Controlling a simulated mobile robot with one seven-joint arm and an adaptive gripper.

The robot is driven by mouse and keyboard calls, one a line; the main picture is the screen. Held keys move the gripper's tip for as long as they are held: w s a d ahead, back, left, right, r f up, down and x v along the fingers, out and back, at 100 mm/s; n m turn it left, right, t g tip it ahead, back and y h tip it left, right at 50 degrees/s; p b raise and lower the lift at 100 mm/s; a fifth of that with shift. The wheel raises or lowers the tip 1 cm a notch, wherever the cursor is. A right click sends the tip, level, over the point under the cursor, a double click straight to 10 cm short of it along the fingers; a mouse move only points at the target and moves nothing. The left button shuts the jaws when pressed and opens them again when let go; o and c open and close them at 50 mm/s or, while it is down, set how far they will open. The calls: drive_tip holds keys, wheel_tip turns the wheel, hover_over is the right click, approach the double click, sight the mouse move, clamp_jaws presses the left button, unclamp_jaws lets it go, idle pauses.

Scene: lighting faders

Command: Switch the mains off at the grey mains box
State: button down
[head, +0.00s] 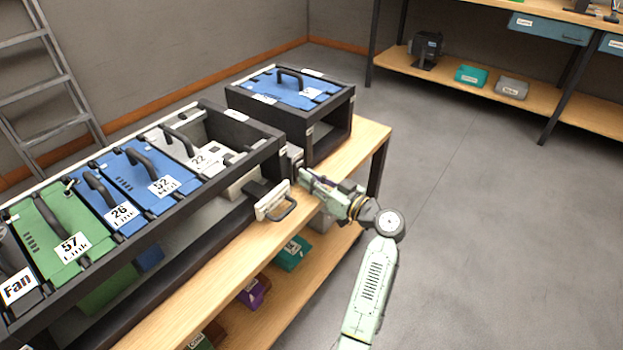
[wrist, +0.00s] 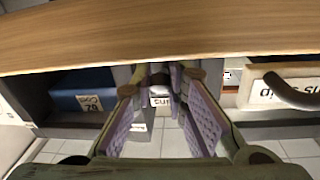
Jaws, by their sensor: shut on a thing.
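The grey mains box (head: 290,158) is at the right end of the rack, on the bench beside the separate blue-topped case. My gripper (head: 309,177) reaches to its front from the right. In the wrist view my gripper (wrist: 160,80) has its two purple-padded fingers closing on a small dark switch handle (wrist: 157,68) at the box. A white label (wrist: 161,101) shows just beyond the fingertips, its text partly hidden. The fingers hide most of the handle, so its exact position cannot be told.
A white panel with a dark pull handle (head: 273,202) sticks out of the rack close to my gripper. The blue-topped case (head: 318,125) stands behind. The wooden bench edge (wrist: 230,35) crosses the wrist view. Open floor (head: 470,210) lies right.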

drive_tip(key=shift+f+b, duration=0.45)
drive_tip(key=shift+b, duration=0.6)
drive_tip(key=shift+a+t+y+b, duration=0.1)
drive_tip(key=shift+t+y+b, duration=0.3)
drive_tip(key=shift+b, duration=0.8)
drive_tip(key=shift+r, duration=0.25)
drive_tip(key=c, duration=1.6)
unclamp_jaws()
drive_tip(key=shift+o, duration=0.2)
wheel_tip(320, 180, up, 10)
